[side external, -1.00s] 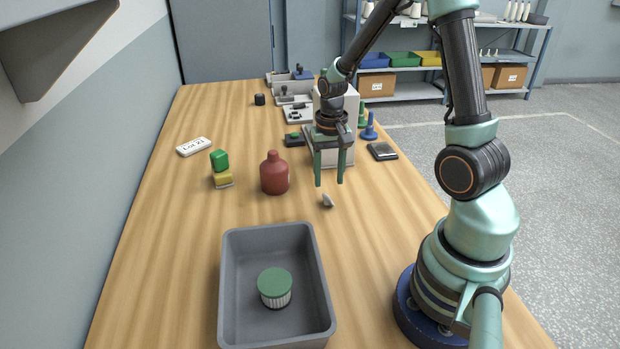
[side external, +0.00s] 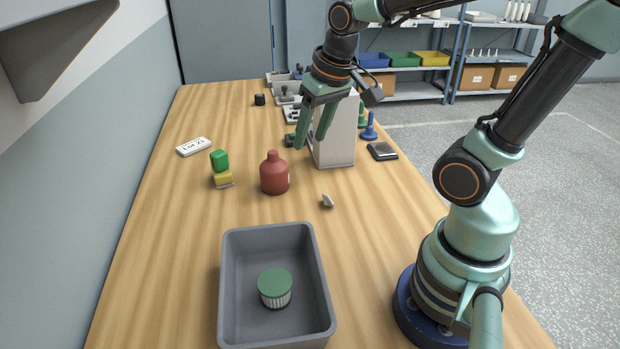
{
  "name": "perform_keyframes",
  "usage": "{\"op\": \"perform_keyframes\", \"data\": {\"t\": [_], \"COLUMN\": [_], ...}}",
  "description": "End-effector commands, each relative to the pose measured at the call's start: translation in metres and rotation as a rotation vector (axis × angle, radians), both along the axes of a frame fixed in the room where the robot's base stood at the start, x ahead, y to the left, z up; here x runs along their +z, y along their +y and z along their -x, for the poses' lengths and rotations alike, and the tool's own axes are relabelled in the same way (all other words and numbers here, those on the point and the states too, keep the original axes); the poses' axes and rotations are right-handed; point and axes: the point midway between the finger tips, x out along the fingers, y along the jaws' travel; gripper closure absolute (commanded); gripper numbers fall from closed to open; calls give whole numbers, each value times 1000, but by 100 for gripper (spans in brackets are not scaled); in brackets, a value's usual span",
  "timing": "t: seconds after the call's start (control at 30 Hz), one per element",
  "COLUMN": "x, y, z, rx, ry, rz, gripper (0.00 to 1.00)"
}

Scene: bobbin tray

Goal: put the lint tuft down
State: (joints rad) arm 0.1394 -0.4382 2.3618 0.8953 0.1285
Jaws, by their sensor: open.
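A small pale grey tuft, which looks like the lint tuft (side external: 327,201), lies on the bare wooden table, right of the red-brown bottle and behind the grey tray. My gripper (side external: 311,144) is open and empty. It hangs tilted in the air, behind and above the tuft, in front of the white box. Nothing is between its fingers, and it is clearly apart from the tuft.
A grey tray (side external: 230,290) holds a green-lidded bobbin jar (side external: 275,286). A red-brown bottle (side external: 274,175), a green block (side external: 219,160) on a yellow block (side external: 222,180), and a white box (side external: 338,140) stand nearby. The table's left side is largely clear.

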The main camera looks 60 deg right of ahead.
Motion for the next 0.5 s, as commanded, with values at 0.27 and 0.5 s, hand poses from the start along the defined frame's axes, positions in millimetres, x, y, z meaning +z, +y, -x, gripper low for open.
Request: {"op": "perform_keyframes", "data": {"t": [0.27, 0.5], "x": [25, 27], "y": [39, 44], "z": [21, 25], "rx": [227, 261], "ry": [-145, -166], "rz": [54, 63], "gripper": [47, 47]}}
